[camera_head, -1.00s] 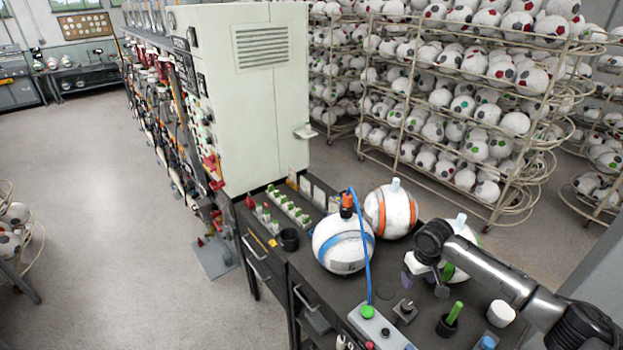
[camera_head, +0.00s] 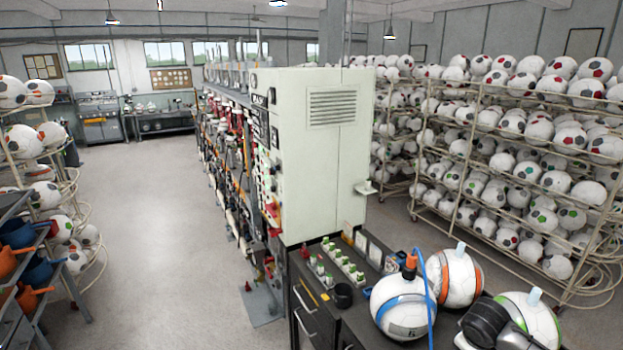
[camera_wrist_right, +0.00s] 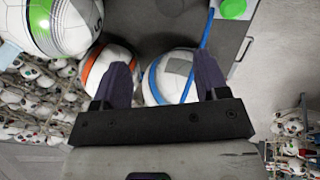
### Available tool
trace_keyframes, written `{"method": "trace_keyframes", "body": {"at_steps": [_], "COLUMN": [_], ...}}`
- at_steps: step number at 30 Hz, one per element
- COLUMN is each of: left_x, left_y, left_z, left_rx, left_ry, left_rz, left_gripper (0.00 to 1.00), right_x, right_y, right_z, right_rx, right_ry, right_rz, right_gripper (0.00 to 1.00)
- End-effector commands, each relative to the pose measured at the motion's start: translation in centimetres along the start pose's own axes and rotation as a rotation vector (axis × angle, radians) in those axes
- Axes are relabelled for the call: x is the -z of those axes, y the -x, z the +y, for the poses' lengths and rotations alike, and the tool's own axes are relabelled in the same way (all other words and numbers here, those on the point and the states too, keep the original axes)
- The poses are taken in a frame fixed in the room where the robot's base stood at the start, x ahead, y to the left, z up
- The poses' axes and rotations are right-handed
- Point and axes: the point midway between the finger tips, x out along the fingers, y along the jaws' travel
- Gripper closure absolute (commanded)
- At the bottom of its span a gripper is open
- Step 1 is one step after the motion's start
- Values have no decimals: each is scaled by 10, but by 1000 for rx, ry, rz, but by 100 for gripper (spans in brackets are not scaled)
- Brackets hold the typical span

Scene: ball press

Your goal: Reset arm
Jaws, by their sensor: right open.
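My right gripper (camera_wrist_right: 163,85) is open in the right wrist view, its two dark fingers apart with nothing gripped. Beyond the fingers lie the ball with orange bands (camera_wrist_right: 98,62) and the ball with a blue band (camera_wrist_right: 175,75). I cannot tell how far the fingers are from them. Part of my right arm (camera_head: 487,322) shows at the lower right of the head view, in front of the ball with green marks (camera_head: 540,318). My left gripper is in neither view.
The bench holds the blue-banded ball (camera_head: 401,308) with a blue hose (camera_head: 425,285), the orange-banded ball (camera_head: 455,278), and a black cup (camera_head: 343,294). A tall pale cabinet (camera_head: 338,165) stands behind. Ball racks (camera_head: 520,190) fill the right. The floor (camera_head: 165,220) at left is clear.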

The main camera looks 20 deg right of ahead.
Motion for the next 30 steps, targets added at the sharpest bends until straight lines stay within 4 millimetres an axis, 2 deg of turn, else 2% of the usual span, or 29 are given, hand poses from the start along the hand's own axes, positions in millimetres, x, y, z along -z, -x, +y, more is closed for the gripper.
{"method": "trace_keyframes", "body": {"at_steps": [4, 6, 8, 11, 14, 16, 21, 27, 30], "left_x": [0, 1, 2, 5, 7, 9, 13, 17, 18], "left_y": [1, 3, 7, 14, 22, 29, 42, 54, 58], "left_z": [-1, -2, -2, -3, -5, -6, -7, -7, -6], "left_rx": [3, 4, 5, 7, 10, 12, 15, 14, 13], "left_ry": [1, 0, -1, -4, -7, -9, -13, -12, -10], "left_rz": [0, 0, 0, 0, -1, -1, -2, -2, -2], "left_gripper": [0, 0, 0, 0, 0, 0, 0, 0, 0], "right_x": [35, 44, 45, 33, 6, -19, -88, -162, -189], "right_y": [48, 68, 84, 108, 126, 134, 137, 120, 116], "right_z": [-33, -62, -91, -142, -188, -217, -273, -322, -337], "right_rx": [-125, -163, -179, -172, -118, -60, 121, 272, 313], "right_ry": [148, 205, 240, 258, 222, 179, 75, -2, -15], "right_rz": [204, 298, 376, 489, 559, 576, 505, 316, 245], "right_gripper": [33, 33, 33, 33, 33, 33, 33, 33, 33]}}
